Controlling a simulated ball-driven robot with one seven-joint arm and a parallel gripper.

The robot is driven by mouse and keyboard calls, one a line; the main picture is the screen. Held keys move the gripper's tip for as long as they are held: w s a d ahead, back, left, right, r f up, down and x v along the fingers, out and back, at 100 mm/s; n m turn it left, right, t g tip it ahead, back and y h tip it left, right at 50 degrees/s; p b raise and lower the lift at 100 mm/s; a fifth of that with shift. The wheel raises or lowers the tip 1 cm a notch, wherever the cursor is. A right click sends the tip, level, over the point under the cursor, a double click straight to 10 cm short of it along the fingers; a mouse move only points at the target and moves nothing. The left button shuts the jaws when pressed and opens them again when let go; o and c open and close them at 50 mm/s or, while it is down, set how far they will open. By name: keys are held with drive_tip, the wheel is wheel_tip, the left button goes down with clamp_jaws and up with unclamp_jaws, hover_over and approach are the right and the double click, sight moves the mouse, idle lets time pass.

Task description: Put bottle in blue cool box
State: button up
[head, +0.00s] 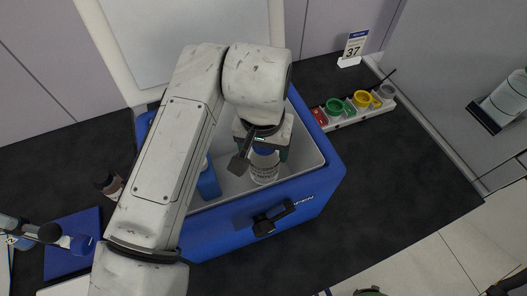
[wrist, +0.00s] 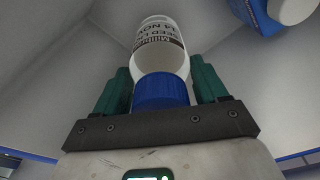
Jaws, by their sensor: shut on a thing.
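The bottle is clear with a blue cap and a printed label; it shows in the head view (head: 264,168) and the wrist view (wrist: 160,48). My gripper (head: 262,145) points down inside the open blue cool box (head: 315,190). Its green fingers (wrist: 160,88) are shut on the bottle at the blue cap end. The bottle is within the box's walls, near the front wall. Whether its base touches the box floor I cannot tell. My arm hides the left part of the box.
A blue item (head: 208,182) stands inside the box, left of the bottle. A brown bottle (head: 108,183) is on the dark counter at left. A strip with coloured cups (head: 338,106) and a sign marked 37 (head: 354,47) are behind right. The counter right of the box is clear.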

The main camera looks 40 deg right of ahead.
drive_tip(key=shift+f, duration=1.2)
drive_tip(key=shift+f, duration=0.1)
drive_tip(key=o, duration=1.5)
drive_tip(key=r, duration=0.8)
drive_tip(key=s+a+r, duration=0.1)
drive_tip(key=r, duration=0.3)
drive_tip(key=shift+r, duration=0.1)
